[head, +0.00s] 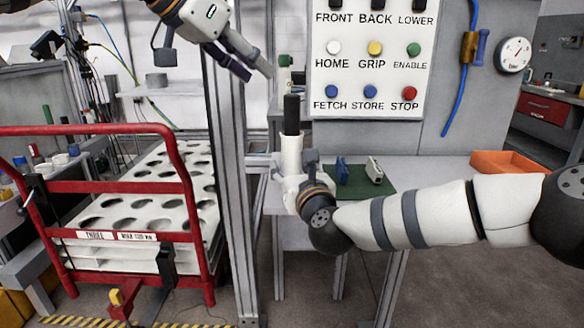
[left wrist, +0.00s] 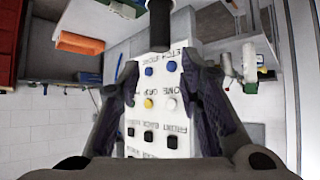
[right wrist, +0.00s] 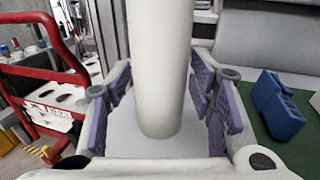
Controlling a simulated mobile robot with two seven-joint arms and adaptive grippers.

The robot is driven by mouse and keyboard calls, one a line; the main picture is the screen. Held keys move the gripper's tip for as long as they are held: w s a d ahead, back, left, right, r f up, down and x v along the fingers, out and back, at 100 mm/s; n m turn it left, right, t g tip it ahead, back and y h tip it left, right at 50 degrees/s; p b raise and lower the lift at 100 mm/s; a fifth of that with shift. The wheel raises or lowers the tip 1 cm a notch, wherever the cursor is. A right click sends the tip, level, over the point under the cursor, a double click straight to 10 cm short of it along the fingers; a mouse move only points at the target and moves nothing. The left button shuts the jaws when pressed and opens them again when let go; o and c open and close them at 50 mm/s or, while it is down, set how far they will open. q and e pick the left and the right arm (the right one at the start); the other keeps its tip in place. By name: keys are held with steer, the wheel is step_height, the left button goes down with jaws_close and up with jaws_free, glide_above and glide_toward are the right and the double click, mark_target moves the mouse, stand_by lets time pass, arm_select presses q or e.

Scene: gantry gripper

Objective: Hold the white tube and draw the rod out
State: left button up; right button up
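The white tube (head: 291,155) stands upright in the head view, with a dark rod (head: 291,113) sticking out of its top. My right gripper (head: 301,172) is at the tube's lower part. In the right wrist view the tube (right wrist: 160,65) stands between spread, purple-padded fingers (right wrist: 160,85); I cannot see contact. My left gripper (head: 258,72) is open and empty, above and left of the rod. The left wrist view is upside down; the rod (left wrist: 160,25) shows beyond the open fingertips (left wrist: 157,68). The rod's lower part is hidden inside the tube.
A button panel (head: 368,60) stands behind, right of the rod. A metal post (head: 232,180) rises just left of the tube. A red cart (head: 100,190) with a holed white rack is farther left. A blue block (head: 342,170) and an orange tray (head: 505,162) lie right.

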steer(key=c, duration=0.8)
arm_select(q)
steer(key=shift+o, duration=2)
steer(key=shift+w+a+f, duration=0.1)
steer(key=shift+w+f, duration=0.1)
steer(key=shift+w, duration=0.1)
steer(key=t+h, duration=0.5)
glide_toward(286, 104)
step_height(286, 104, down, 4)
steer(key=x, duration=0.7)
steer(key=r+x, duration=0.1)
steer(key=x, duration=0.3)
steer(key=shift+w+f, duration=0.1)
steer(key=shift+w, duration=0.1)
jaws_close()
steer(key=shift+r, duration=1.6)
arm_select(e)
steer(key=shift+f, duration=0.1)
